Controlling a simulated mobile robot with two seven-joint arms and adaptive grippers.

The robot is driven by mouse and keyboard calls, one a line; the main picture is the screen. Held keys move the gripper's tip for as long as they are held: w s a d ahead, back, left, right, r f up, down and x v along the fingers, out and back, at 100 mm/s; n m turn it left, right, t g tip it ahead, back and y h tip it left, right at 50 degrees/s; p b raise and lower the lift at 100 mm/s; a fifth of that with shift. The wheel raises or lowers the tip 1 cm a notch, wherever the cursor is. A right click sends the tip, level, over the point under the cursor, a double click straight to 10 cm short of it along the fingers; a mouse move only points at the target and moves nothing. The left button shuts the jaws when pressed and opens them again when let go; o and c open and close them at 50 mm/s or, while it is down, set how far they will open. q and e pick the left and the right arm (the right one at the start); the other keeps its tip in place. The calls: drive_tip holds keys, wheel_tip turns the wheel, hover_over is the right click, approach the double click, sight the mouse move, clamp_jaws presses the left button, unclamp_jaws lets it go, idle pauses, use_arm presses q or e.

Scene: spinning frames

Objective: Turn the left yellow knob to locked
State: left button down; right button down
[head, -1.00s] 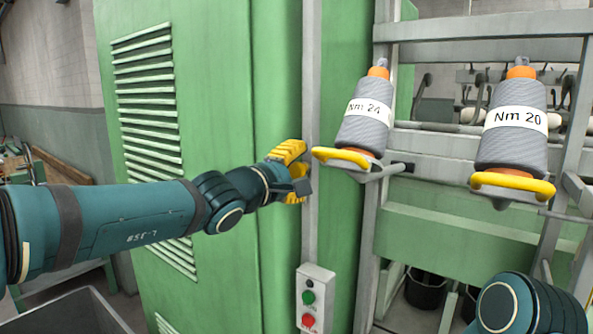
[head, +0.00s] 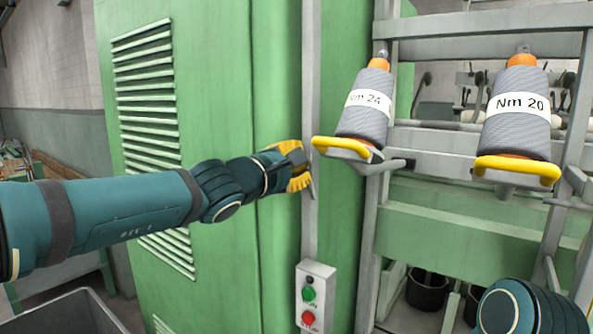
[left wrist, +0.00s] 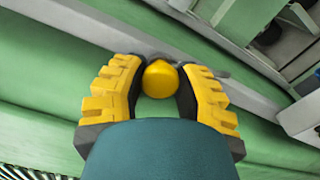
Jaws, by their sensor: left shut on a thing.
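The left yellow knob (left wrist: 160,79) shows in the left wrist view as a round yellow cap between the two yellow fingers of my left gripper (left wrist: 160,82). The gripper is shut on it, one finger on each side. In the head view my left gripper (head: 303,170) is at the grey upright strip on the green cabinet's right edge, and it hides the knob there. Which way the knob points cannot be told. My right arm shows only in part at the lower right, and its gripper is out of view.
A green cabinet (head: 215,70) with louvres stands behind my left arm. A switch box (head: 315,272) with green and red buttons is below the gripper. Right of it, grey thread cones marked Nm 24 (head: 362,120) and Nm 20 (head: 518,125) sit above yellow bars (head: 341,148) (head: 517,170).

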use_arm(q)
drive_tip(key=shift+n, duration=0.3)
drive_tip(key=c, duration=0.6)
unclamp_jaws()
